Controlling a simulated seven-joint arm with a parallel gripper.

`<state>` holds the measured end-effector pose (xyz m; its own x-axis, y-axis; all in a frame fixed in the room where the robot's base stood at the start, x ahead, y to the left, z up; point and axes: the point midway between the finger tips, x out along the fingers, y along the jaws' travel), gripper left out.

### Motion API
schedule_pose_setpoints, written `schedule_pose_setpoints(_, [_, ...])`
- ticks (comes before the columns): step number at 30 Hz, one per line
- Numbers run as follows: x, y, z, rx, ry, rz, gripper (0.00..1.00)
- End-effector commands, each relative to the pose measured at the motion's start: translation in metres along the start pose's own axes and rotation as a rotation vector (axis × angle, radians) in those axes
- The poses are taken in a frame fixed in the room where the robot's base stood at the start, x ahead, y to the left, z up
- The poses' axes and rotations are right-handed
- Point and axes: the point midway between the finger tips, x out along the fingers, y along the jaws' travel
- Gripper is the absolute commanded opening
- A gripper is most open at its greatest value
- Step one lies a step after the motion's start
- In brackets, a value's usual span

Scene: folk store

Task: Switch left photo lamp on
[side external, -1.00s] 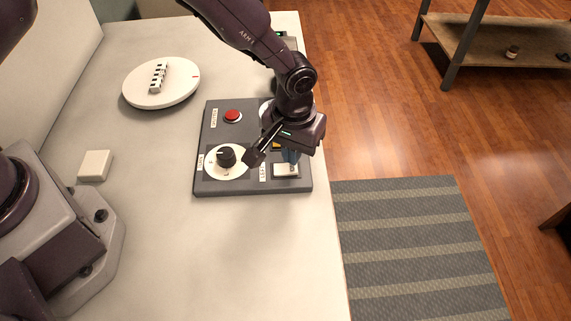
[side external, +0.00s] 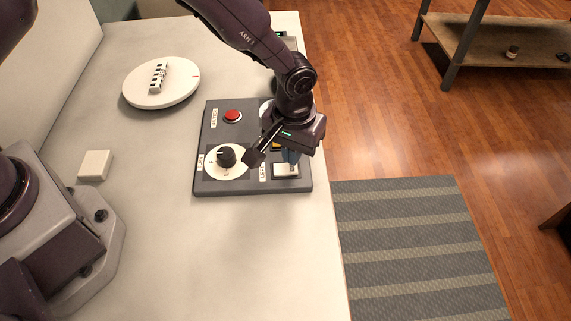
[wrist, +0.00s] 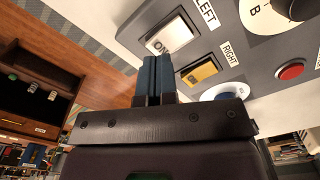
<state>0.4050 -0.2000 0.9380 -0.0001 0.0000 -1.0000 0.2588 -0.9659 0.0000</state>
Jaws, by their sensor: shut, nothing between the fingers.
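The dark grey control panel (side external: 240,187) lies on the light table. A white rocker switch (side external: 286,170) is at its near right corner. In the wrist view this switch (wrist: 172,38) is beside the LEFT label (wrist: 206,13), and the letters ON show on it. The yellow rocker switch (wrist: 200,73) by the RIGHT label (wrist: 230,53) is next to it. My gripper (wrist: 153,62) is shut and empty, its blue fingertips close to the white switch. In the side view my gripper (side external: 291,158) is over the right part of the panel. Contact with the switch cannot be told.
The panel also has a black knob on a white dial (side external: 226,157) and a red button (side external: 232,116). A white round plate with a small ribbed block (side external: 160,84) stands at the back left. A small pale block (side external: 95,165) lies left. The near table is clear.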

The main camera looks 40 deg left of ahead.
Motion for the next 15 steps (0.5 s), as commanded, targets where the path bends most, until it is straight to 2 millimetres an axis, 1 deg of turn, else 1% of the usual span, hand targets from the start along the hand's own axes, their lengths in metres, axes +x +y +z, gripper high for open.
schedule_pose_setpoints(15, [0.0081,0.0001,0.0,0.0,-0.001,0.0,0.0])
